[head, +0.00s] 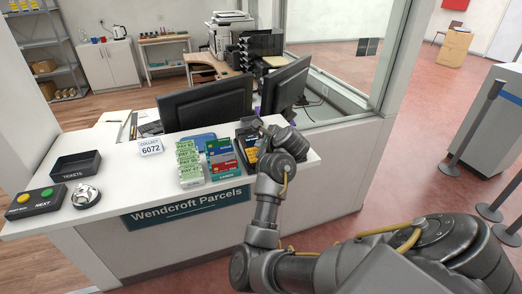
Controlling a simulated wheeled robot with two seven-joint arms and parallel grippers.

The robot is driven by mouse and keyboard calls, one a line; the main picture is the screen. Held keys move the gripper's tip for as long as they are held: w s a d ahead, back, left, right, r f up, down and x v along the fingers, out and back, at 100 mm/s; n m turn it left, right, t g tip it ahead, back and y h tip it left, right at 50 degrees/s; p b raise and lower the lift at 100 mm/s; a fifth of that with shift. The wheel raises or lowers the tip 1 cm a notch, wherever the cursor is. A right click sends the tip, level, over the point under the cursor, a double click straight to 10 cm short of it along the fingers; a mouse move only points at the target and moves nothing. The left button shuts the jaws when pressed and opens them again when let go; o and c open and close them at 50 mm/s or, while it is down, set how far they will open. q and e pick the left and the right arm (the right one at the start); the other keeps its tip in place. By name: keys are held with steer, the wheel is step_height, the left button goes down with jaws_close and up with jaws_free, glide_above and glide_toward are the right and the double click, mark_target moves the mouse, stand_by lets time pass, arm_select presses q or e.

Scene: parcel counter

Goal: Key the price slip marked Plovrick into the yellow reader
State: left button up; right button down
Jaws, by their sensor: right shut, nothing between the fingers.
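Several green and white slips (188,156) reading "PAY" with numbers stand in a rack on the counter. The name Plovrick is too small to read on any of them. A dark device with yellow on it (248,154) sits at the right of the cards, partly hidden by my right arm; it may be the yellow reader. My right gripper (257,128) is over the counter at the device's upper right, shut and empty. I cannot tell whether it touches the device. My left gripper is out of view.
Blue, red and green cards (221,158) stand between slips and device. A "COLLECT 6072" sign (151,147), tickets tray (75,166), bell (86,196) and button box (36,202) stand left. Two monitors (206,103) stand behind. The counter front between bell and slips is clear.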

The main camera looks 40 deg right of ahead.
steer(key=shift+w+a+r+p, duration=0.2)
steer(key=shift+w+a+p, duration=0.1)
steer(key=shift+w+a, duration=0.2)
steer(key=shift+w, duration=0.1)
steer(key=shift+d+f, duration=0.1)
steer(key=shift+f, duration=0.15)
steer(key=shift+f+b, duration=0.25)
steer(key=shift+b, duration=0.15)
steer(key=shift+w+f, duration=0.1)
steer(key=shift+f, duration=0.15)
stand_by(0.3)
steer(key=shift+r+p, duration=0.6)
steer(key=shift+r, duration=0.1)
